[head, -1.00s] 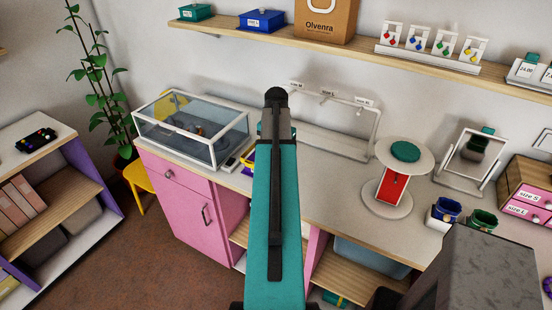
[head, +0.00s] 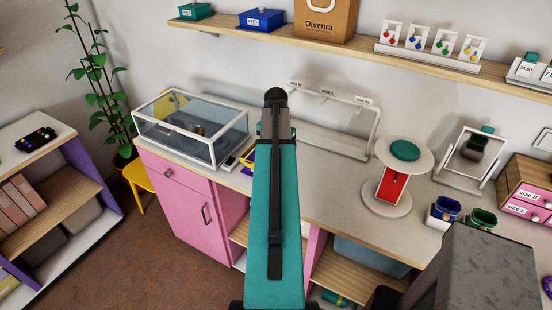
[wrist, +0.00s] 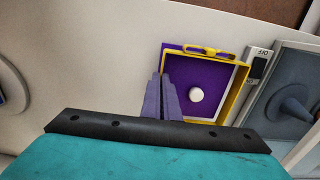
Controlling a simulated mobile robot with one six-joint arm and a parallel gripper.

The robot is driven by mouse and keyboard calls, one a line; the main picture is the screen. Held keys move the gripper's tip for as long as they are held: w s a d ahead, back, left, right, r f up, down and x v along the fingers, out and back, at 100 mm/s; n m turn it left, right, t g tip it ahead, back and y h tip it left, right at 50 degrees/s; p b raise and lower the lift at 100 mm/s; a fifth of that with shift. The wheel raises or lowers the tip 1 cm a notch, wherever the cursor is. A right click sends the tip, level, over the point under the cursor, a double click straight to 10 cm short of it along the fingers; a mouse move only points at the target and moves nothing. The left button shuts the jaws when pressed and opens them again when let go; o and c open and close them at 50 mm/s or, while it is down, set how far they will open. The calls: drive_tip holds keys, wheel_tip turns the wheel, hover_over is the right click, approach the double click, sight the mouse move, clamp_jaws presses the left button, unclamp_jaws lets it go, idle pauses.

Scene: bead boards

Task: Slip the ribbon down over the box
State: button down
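The yellow ribbon (wrist: 243,92), a square loop with a bow (wrist: 208,50), shows in the wrist view. Inside its outline is the purple box (wrist: 205,80) with a round white knob (wrist: 196,95). Purple shows outside the loop at the upper left, and a pale strip shows inside its right side, so the two look offset. My gripper (wrist: 164,88) has its fingers close together at the ribbon's left side and appears shut on it. The height of the ribbon over the box cannot be told. In the head view my arm hides most of both.
A glass display case (head: 195,128) stands just left of the box on the counter (head: 335,205). A small device with a display (wrist: 258,65) lies beside the box. A white rack (head: 330,130) stands behind, and a round stand (head: 395,205) to the right.

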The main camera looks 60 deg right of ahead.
drive_tip(key=c, duration=2.5)
unclamp_jaws()
drive_tip(key=o, duration=0.9)
drive_tip(key=shift+o, duration=0.2)
drive_tip(key=shift+r+p, duration=1.75)
drive_tip(key=shift+r, duration=2.25)
